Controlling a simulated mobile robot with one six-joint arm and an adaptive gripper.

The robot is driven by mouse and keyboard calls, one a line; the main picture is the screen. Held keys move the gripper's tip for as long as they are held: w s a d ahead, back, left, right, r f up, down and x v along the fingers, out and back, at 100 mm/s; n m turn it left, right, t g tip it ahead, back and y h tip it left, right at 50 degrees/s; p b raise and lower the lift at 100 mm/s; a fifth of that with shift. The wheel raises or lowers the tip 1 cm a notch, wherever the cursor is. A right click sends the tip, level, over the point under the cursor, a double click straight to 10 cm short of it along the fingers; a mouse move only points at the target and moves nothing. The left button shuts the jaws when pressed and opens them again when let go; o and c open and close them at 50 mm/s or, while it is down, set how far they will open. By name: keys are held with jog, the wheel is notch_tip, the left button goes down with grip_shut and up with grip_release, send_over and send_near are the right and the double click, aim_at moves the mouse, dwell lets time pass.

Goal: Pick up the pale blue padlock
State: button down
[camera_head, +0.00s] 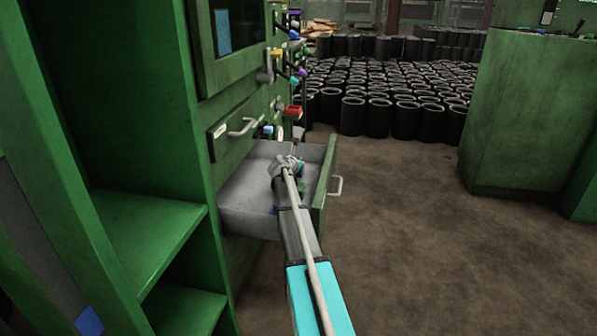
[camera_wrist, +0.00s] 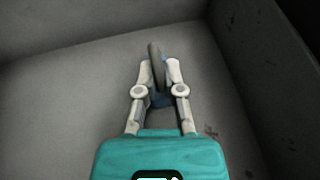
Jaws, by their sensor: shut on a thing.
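My gripper (camera_wrist: 159,68) is inside an open grey drawer (camera_head: 240,205), pointing down into it. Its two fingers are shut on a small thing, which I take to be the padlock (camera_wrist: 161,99). A dark grey curved part of it stands up between the fingertips, and a blue part shows lower between the fingers. The fingers hide much of it, and I cannot tell whether it touches the drawer floor. In the head view my gripper (camera_head: 287,165) is seen over the drawer, and my arm hides what it holds.
Drawer walls stand close around my gripper, with the green front panel (camera_head: 325,180) and its handle at the right. Green cabinet shelves (camera_head: 150,235) are at the left. The brown floor at the right is clear.

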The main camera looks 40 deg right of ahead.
jog(key=shift+r, duration=0.15)
dwell(0.3)
notch_tip(320, 180, up, 10)
jog(key=p, duration=1)
dwell(0.4)
notch_tip(320, 180, up, 49)
jog(key=p, duration=4.9)
